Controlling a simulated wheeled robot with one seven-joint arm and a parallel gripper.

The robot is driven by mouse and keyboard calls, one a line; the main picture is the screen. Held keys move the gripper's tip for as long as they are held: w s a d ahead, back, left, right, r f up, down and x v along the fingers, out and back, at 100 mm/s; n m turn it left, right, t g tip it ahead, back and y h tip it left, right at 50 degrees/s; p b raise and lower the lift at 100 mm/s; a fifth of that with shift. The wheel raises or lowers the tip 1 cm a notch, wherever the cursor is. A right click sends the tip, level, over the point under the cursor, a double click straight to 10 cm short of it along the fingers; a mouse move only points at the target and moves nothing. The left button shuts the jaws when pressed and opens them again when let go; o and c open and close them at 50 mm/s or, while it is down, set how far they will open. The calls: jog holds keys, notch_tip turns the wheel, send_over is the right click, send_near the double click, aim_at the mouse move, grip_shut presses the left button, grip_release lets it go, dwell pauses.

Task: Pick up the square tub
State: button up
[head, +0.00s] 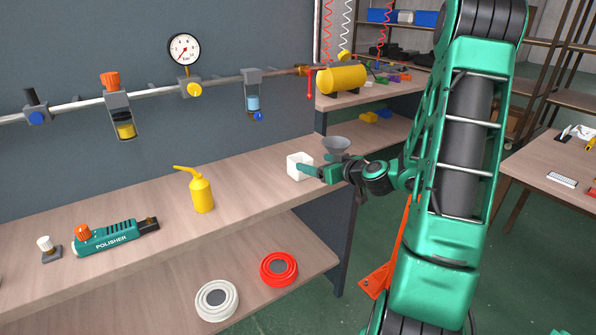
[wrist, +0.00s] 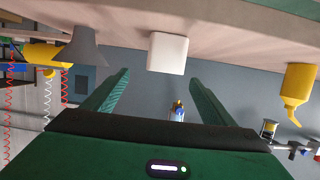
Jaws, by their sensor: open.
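The square tub (head: 294,169) is white and stands upright on the upper wooden shelf, near its right end. My gripper (head: 310,175) is at the tub's right side in the head view and partly overlaps it there. In the wrist view the tub (wrist: 168,53) is ahead, centred between the lines of the two open fingers (wrist: 155,88). The picture is upside down there. The tub appears just beyond the fingertips, and nothing is between the fingers. I cannot tell the exact gap from fingertips to tub.
A grey funnel (head: 336,146) stands close behind my gripper. A yellow oil can (head: 201,192) stands left of the tub, with clear shelf between. A polisher (head: 105,238) lies farther left. A red ring (head: 279,268) and a white ring (head: 216,299) lie on the lower shelf.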

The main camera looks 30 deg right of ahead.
aim_at(295, 159)
jog(key=x, duration=0.4)
jog(key=shift+a+x, duration=0.25)
jog(key=shift+x, duration=1.05)
jog(key=shift+a+x, duration=0.2)
jog(key=shift+x, duration=1.1)
jog(key=c, duration=1.1)
